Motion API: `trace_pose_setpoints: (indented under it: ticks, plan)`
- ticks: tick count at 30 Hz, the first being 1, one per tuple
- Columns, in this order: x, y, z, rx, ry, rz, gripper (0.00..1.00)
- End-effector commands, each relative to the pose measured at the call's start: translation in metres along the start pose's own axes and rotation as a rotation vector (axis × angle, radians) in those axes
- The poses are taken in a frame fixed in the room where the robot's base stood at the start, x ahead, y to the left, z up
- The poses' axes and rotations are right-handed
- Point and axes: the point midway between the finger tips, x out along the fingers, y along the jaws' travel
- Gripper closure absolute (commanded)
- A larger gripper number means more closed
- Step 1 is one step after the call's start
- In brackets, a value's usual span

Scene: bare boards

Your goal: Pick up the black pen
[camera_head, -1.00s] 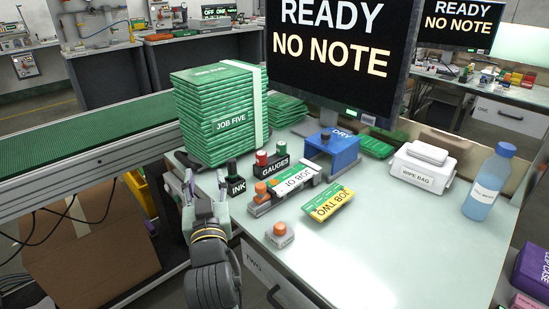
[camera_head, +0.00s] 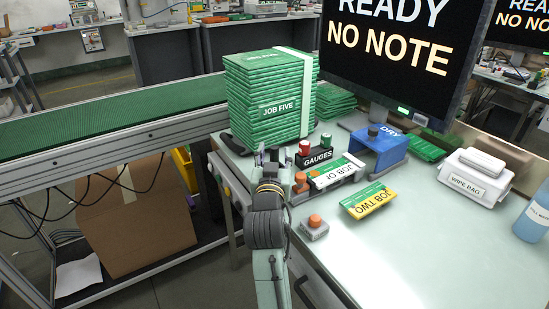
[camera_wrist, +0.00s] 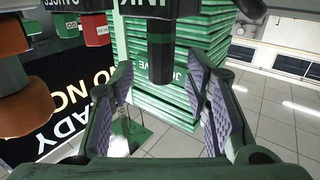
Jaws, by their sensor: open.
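A dark cylinder, which appears to be the black pen (camera_wrist: 160,58), shows in the wrist view and stands in a dark block labelled INK (camera_wrist: 158,6). That view is upside down, so the cylinder points down in it. My gripper (camera_wrist: 158,76) is open, with one padded finger to each side of the cylinder in the picture. How deep the cylinder lies between the fingers I cannot tell; no contact shows. In the head view my gripper (camera_head: 271,158) is at the table's left edge, in front of the green stack, and hides the INK block and pen.
The JOB FIVE stack (camera_head: 268,95) stands close behind my gripper. A yellow-green JOB TWO board (camera_head: 369,200) lies farther right. The table's front right is clear.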

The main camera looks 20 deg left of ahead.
Motion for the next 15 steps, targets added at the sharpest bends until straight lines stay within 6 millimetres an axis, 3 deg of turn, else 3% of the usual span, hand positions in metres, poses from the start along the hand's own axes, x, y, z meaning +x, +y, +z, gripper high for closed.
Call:
trace_pose_setpoints:
  ticks: [6,13,15]
  plan:
    - [0.024,-0.001,-0.001,0.000,0.000,0.000,0.57]
    - [0.025,-0.001,0.001,0.000,0.001,-0.001,0.57]
    - [0.025,-0.001,0.001,0.000,0.001,-0.001,0.61]
